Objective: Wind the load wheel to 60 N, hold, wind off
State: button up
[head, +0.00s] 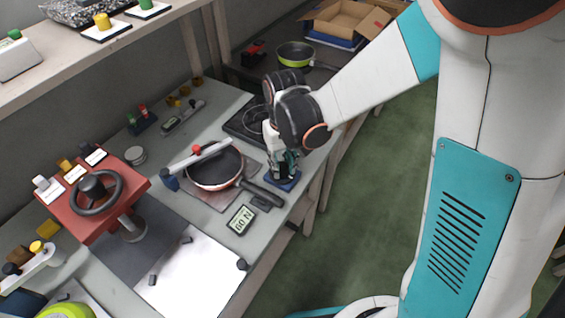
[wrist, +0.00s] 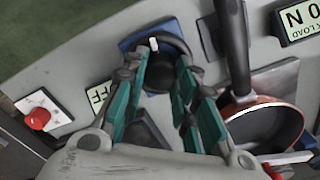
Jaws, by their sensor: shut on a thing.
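The load wheel (wrist: 165,43) is a small dark round wheel with a white mark, on a blue base (head: 284,185) at the bench's front edge. My gripper (head: 283,171) comes down over it from above; in the wrist view my gripper (wrist: 163,62) has its teal fingers shut on it. The fingers hide part of the wheel. The load display (head: 242,219) lies in front of the pan and shows a zero and "N"; its full reading is unclear. A dark pan (head: 215,168) with a red rim lies left of the wheel, under a pale bar (head: 201,156).
A larger dark handwheel (head: 97,191) stands on a red box at the left. A white panel with a red knob (wrist: 38,119) and an "OFF" display (wrist: 98,95) sit near my gripper. A green pan (head: 295,54) and open carton (head: 345,20) lie farther back.

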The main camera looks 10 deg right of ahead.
aim_at(283, 165)
jog(key=shift+m, duration=0.5)
jog(key=o, duration=1.1)
jog(key=shift+r, duration=3.75)
